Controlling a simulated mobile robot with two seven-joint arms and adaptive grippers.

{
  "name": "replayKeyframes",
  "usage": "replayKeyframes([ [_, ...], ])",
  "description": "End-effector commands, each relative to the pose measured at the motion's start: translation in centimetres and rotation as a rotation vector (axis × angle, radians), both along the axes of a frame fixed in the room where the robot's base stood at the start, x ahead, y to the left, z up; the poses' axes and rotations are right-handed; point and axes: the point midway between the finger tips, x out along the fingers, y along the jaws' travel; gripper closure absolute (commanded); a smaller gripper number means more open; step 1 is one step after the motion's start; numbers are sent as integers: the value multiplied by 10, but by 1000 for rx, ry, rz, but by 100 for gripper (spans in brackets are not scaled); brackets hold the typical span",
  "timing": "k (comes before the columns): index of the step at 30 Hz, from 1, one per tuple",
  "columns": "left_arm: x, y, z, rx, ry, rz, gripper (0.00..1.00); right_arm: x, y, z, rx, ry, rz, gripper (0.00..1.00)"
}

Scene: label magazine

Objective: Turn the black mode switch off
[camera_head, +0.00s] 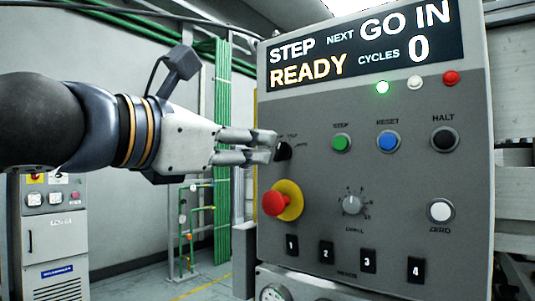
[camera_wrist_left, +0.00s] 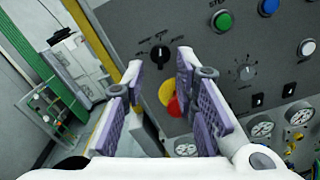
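The black mode switch (camera_head: 284,151) is a small knob on the upper left of the grey control panel (camera_head: 320,250), partly hidden by my left fingertips in the head view. My right gripper is not in view.
A red emergency button (camera_head: 275,203) on a yellow base sticks out just below the switch. Green (camera_head: 341,142), blue (camera_head: 388,140) and black (camera_head: 444,139) buttons sit to the right. The display (camera_head: 365,45) reads "STEP READY", "NEXT GO IN" and "CYCLES 0"; a green lamp (camera_head: 382,87) is lit.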

Motion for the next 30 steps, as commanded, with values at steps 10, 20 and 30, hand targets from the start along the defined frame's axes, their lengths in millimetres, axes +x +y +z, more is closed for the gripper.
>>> replayKeyframes([
  [10, 50, -37, 1, 3, -3, 1, 73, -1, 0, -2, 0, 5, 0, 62],
  [20, 53, -39, 0, 3, -2, 0, 82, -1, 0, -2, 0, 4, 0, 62],
  [30, 53, -39, 0, 2, 0, 0, 100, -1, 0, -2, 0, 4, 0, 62],
])
